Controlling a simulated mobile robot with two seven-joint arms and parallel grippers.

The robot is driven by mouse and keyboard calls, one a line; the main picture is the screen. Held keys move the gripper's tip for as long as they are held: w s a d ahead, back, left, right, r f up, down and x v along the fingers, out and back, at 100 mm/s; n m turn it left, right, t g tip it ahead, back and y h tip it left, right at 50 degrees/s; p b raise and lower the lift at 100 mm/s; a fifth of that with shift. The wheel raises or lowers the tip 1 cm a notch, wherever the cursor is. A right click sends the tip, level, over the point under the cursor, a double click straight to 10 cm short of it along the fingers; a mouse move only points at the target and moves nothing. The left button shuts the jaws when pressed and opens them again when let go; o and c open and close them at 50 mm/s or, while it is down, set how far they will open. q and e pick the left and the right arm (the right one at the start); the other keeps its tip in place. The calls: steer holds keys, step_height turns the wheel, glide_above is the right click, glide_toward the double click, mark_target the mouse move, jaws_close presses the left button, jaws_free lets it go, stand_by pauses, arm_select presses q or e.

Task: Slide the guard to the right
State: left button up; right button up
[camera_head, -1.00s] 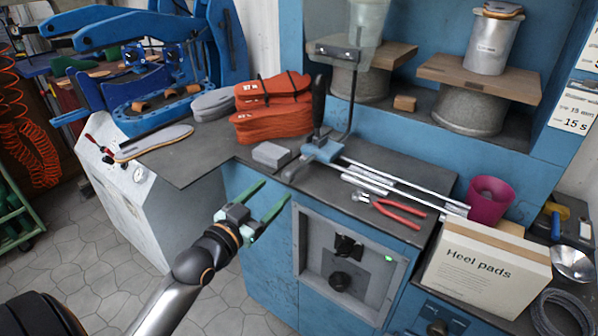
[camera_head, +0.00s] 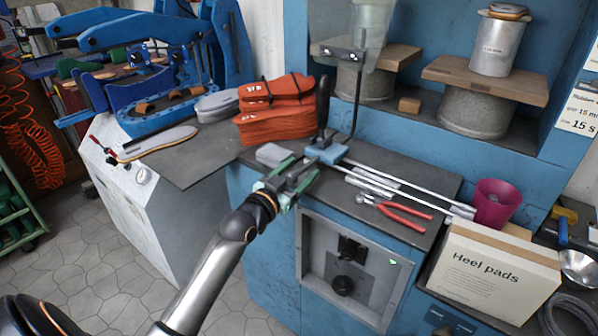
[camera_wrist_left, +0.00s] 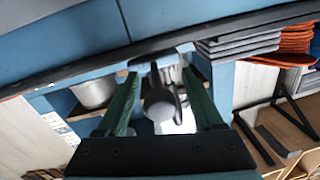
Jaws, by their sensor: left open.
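The guard is a clear panel (camera_head: 343,42) on a bent black rod (camera_head: 355,98). The rod rises from a blue slide block (camera_head: 327,153) at the left end of two steel rails (camera_head: 405,184). A black upright handle (camera_head: 323,102) stands at the block. My left gripper (camera_head: 299,169) is open at the block's front left, over the bench edge. In the left wrist view, a grey rounded knob (camera_wrist_left: 160,104) shows between its green fingers, with visible gaps on both sides. My right gripper is not in view.
Red-handled pliers (camera_head: 398,212) lie in front of the rails. A magenta cup (camera_head: 494,203) and a Heel pads box (camera_head: 490,272) stand near the rails' right end. Grey pads (camera_head: 270,153) and orange soles (camera_head: 275,124) lie left of the block.

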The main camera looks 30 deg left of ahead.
arm_select(q)
jaws_close()
stand_by(0.4)
stand_by(0.9)
